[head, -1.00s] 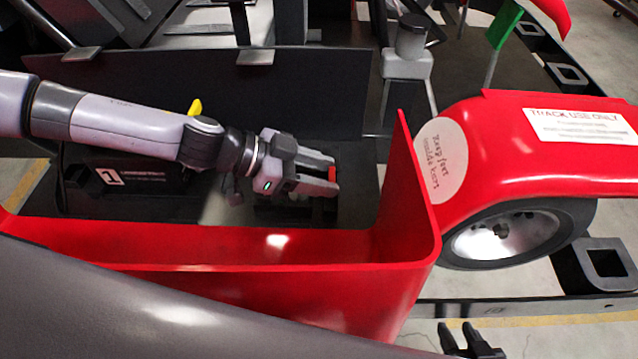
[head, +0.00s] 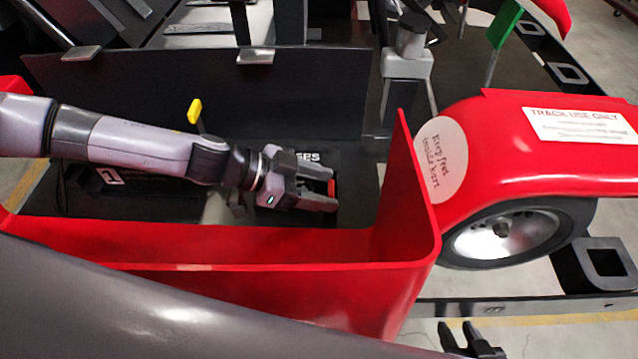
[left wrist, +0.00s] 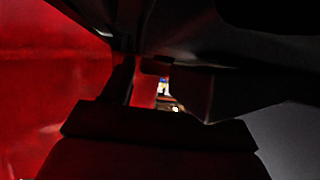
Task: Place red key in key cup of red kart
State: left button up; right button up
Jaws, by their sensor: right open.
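My left gripper (head: 333,189) reaches over the red side wall into the red kart (head: 300,290) in the head view. Its fingers are shut on a small red piece, the red key (head: 331,187), of which only a sliver shows between the fingertips. A dark block or recess lies just behind the fingers; I cannot make out a key cup. The left wrist view is very dark, with a narrow red strip (left wrist: 145,88) in the middle. My right gripper (head: 458,335) is open and empty at the bottom edge, outside the kart.
The kart's upright red corner panel stands right of my left gripper. A red fender (head: 560,150) with a wheel (head: 505,235) is farther right. A yellow lever (head: 195,111) rises behind my left arm, and a dark panel (head: 290,90) stands beyond.

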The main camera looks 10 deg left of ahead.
pick_arm(q)
jog(key=shift+r, duration=0.15)
jog(key=shift+a+r, duration=0.15)
jog(key=shift+a, duration=0.15)
jog(key=v, duration=1)
jog(key=shift+r, duration=0.1)
jog(key=shift+s+a+r, duration=0.25)
jog(key=shift+s+a, duration=0.05)
jog(key=shift+a, duration=0.25)
